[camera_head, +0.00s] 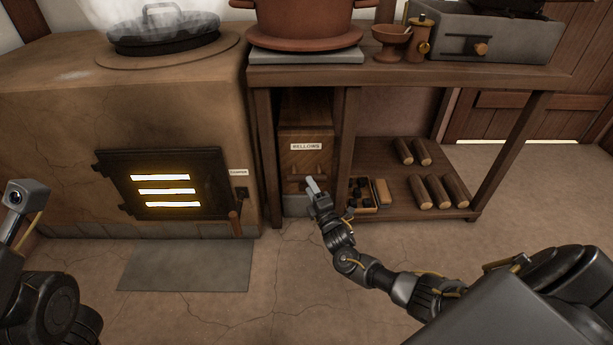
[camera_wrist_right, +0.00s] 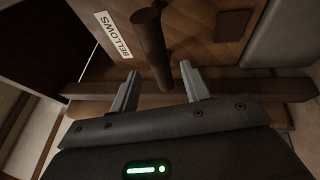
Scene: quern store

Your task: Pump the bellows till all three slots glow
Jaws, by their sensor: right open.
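The stove's black fire door (camera_head: 112,168) has three slots (camera_head: 167,191), and all three glow bright yellow. The wooden bellows box (camera_head: 306,158), labelled BELLOWS, stands under the counter to the right of the stove. It also fills the upper part of the right wrist view (camera_wrist_right: 190,45). My right gripper (camera_head: 312,186) is in front of the bellows' lower part. In the right wrist view its fingers (camera_wrist_right: 158,76) are open on either side of a dark round wooden handle (camera_wrist_right: 151,45); I cannot tell whether they touch it. Only links of my left arm show at the left edge.
A damper lever (camera_head: 235,222) hangs at the stove's right side. Logs (camera_head: 432,190) and a small divided box (camera_head: 362,194) lie on the low shelf right of the bellows. A steaming lidded pan (camera_head: 165,35) sits on the stove. A grey mat (camera_head: 185,265) lies on the open floor.

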